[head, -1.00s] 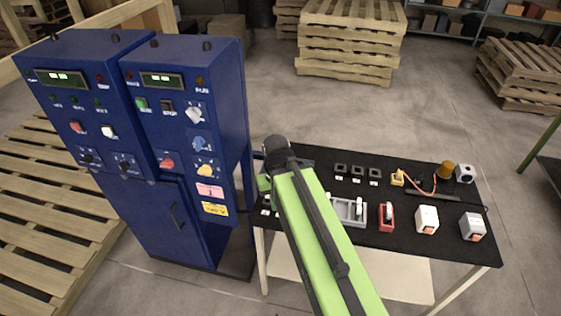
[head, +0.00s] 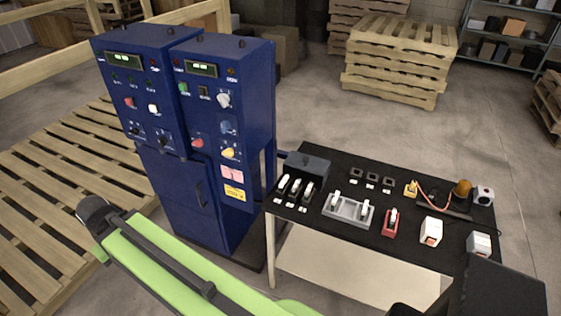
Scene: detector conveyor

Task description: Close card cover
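No part is clearly marked as the card cover. A dark grey box (head: 303,166) stands at the table's back left corner, and I cannot tell whether its top is a cover or how it stands. A light grey tray-like holder (head: 348,210) with upright white pieces sits at the table's middle front. Three black and white switch-like pieces (head: 295,187) stand in front of the grey box. My green arm reaches across the lower left, with its dark joint in front of the pallet, apart from the table. My gripper's fingers do not show.
The black-topped table (head: 330,168) also carries a red piece (head: 392,221), white boxes (head: 433,230), an orange beacon (head: 462,189) and a wired yellow part (head: 411,189). A blue control cabinet (head: 190,130) stands left of the table. Wooden pallets lie left and behind; floor between is clear.

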